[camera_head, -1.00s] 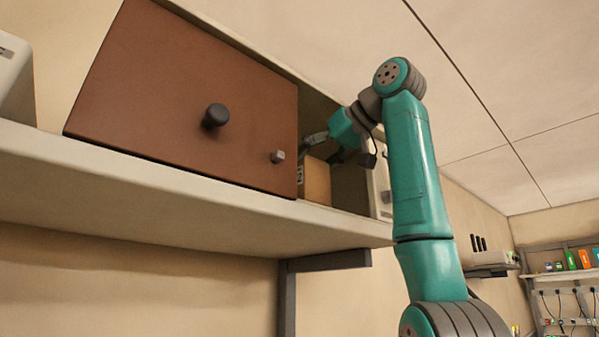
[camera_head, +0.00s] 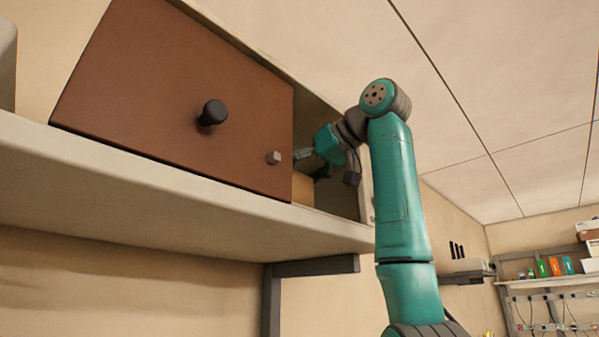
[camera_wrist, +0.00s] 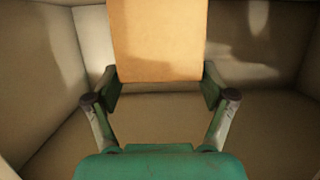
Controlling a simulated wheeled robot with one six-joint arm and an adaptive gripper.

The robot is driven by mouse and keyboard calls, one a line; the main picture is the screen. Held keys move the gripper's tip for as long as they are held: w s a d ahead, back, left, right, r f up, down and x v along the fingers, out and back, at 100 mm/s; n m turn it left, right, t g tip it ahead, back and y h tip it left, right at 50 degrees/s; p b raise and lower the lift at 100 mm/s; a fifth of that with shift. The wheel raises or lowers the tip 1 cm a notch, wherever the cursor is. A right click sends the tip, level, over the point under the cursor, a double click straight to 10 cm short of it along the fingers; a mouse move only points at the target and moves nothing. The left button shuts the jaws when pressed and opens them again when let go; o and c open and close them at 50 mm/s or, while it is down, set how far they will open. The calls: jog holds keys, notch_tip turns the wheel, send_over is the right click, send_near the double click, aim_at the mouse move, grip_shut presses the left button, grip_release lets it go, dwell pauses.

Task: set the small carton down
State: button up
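The small carton, a plain orange-tan box (camera_wrist: 158,40), is between the two fingers of my gripper (camera_wrist: 160,82) in the wrist view. The pads meet its left and right sides. In the head view the carton (camera_head: 303,190) is just inside the open right part of a cabinet, partly hidden by the cabinet's brown front panel (camera_head: 150,100). My gripper (camera_head: 303,154) reaches in from the right, its tips partly hidden too. I cannot tell whether the carton's underside touches the cabinet floor (camera_wrist: 160,115).
The panel has a dark round knob (camera_head: 212,113) and a small grey knob (camera_head: 274,158).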

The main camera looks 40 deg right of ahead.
jog(key=shift+o, duration=0.5)
jog(key=shift+r, duration=0.1)
jog(key=shift+s+r, duration=0.1)
jog(key=shift+s, duration=0.15)
jog(key=v, duration=1.1)
jog(key=shift+s, duration=0.25)
jog(key=shift+r, duration=0.1)
